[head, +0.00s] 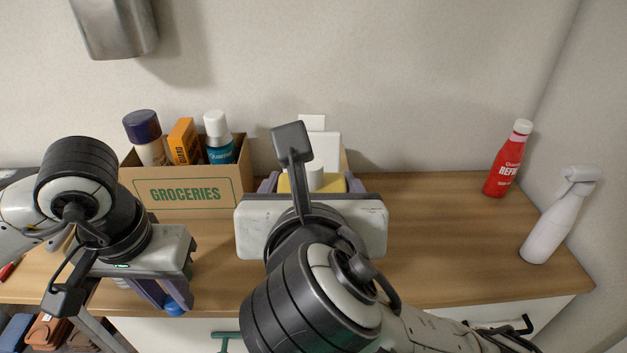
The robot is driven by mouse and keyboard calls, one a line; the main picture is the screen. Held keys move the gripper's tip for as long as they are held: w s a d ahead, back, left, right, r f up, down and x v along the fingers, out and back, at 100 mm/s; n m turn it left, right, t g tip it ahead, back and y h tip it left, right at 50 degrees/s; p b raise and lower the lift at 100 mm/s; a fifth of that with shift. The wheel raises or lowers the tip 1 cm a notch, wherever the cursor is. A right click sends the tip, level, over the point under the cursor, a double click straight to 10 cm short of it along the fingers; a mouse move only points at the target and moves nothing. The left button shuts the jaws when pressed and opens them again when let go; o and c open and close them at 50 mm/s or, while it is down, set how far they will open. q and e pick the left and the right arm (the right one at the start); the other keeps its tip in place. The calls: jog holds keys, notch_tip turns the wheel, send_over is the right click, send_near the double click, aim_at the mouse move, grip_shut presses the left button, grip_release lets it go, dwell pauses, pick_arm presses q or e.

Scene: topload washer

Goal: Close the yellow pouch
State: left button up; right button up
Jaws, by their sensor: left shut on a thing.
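A yellow item (330,183), the only yellow one of its kind here, shows just beyond my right gripper on the counter. Most of it is hidden, so I cannot tell whether it is the pouch or whether it is open. White items stand at it. My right gripper (311,182) has its fingertips wide apart, one on each side of the yellow item; I cannot tell if they touch it. My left gripper (163,299) points down at the counter's front edge, shut on a small blue thing (173,310) that is mostly hidden.
A cardboard groceries box (190,194) with bottles and an orange carton stands at the back left of the wooden counter (440,230). A red bottle (506,162) and a white spray bottle (556,220) stand at the right. The counter between is clear.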

pick_arm(q)
jog(key=w+d+r+n, duration=0.4)
jog(key=w+d+r, duration=0.2)
jog(key=r, duration=0.2)
notch_tip(320, 180, up, 20)
send_over(312, 165)
jog(key=shift+w+d+f+m, duration=0.1)
jog(key=shift+w+d+m, duration=0.1)
jog(key=shift+m, duration=0.2)
jog(key=shift+s+r, duration=0.2)
jog(key=shift+r, duration=0.1)
jog(key=shift+a+r+m, duration=0.15)
jog(key=shift+r+m, duration=0.15)
jog(key=shift+r, duration=0.3)
jog(key=shift+f, duration=0.1)
jog(key=shift+f, duration=1.9)
